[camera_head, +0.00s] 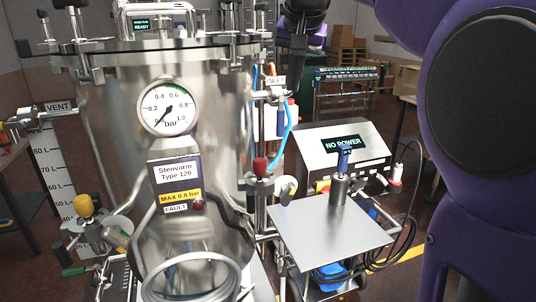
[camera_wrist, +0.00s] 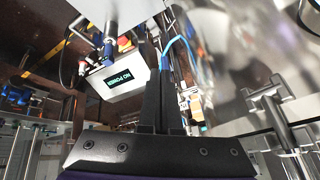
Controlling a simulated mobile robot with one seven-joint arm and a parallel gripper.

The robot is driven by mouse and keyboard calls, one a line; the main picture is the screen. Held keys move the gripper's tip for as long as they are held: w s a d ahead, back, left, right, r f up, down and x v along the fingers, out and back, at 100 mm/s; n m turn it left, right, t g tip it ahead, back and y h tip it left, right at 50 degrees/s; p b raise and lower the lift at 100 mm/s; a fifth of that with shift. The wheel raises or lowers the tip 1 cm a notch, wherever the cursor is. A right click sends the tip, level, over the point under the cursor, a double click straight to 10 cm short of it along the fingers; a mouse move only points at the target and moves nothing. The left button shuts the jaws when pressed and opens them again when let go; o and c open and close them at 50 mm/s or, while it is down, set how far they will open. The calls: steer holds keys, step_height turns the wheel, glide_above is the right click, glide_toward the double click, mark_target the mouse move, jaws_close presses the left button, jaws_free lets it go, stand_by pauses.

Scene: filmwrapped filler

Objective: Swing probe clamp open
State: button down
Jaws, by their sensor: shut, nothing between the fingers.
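A blue-topped probe (camera_head: 343,160) stands upright in a metal holder (camera_head: 339,191) on a flat steel plate (camera_head: 325,236). In the wrist view the blue part (camera_wrist: 110,42) shows at upper left. I cannot tell for certain which part is the probe clamp. Metal clamps (camera_head: 82,66) sit along the rim of the steel vessel (camera_head: 115,120), and one T-handled clamp (camera_wrist: 268,92) shows at right in the wrist view. My gripper (camera_head: 298,52) is at the top beside the vessel; its black fingers (camera_wrist: 163,72) are shut and empty, apart from the probe.
A control box (camera_head: 330,143) reading NO POWER stands behind the plate. Blue hose (camera_head: 290,135) and an INLET fitting (camera_head: 275,82) run close to the vessel's right side. A black cable (camera_head: 411,215) hangs at right. The pressure gauge (camera_head: 169,107) reads near zero.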

steer(key=s+d+f+m+g+y, duration=0.1)
steer(key=s+d+f+m+g, duration=0.15)
steer(key=f, duration=0.25)
steer(key=s+d+f+m+g+y, duration=0.1)
steer(key=s+d+f+m+y, duration=0.1)
steer(key=s+f+m, duration=0.15)
steer(key=m+g+y, duration=0.2)
steer(key=m+y, duration=0.4)
steer(key=m, duration=0.3)
glide_toward(289, 197)
steer(key=x, duration=0.3)
steer(key=s+b+x, duration=0.1)
steer(key=x, duration=0.2)
steer(key=s+a+x, duration=0.1)
steer(key=x, duration=0.2)
steer(key=shift+w+r, duration=0.1)
steer(key=shift+r, duration=0.2)
steer(key=a, duration=0.3)
steer(key=shift+w+a+r, duration=0.1)
steer(key=shift+a+r, duration=0.1)
steer(key=shift+a, duration=0.1)
steer(key=shift+m, duration=0.3)
steer(key=shift+s+a+m+t+h, duration=0.2)
steer(key=shift+m+t+h, duration=0.1)
steer(key=shift+m+t, duration=0.35)
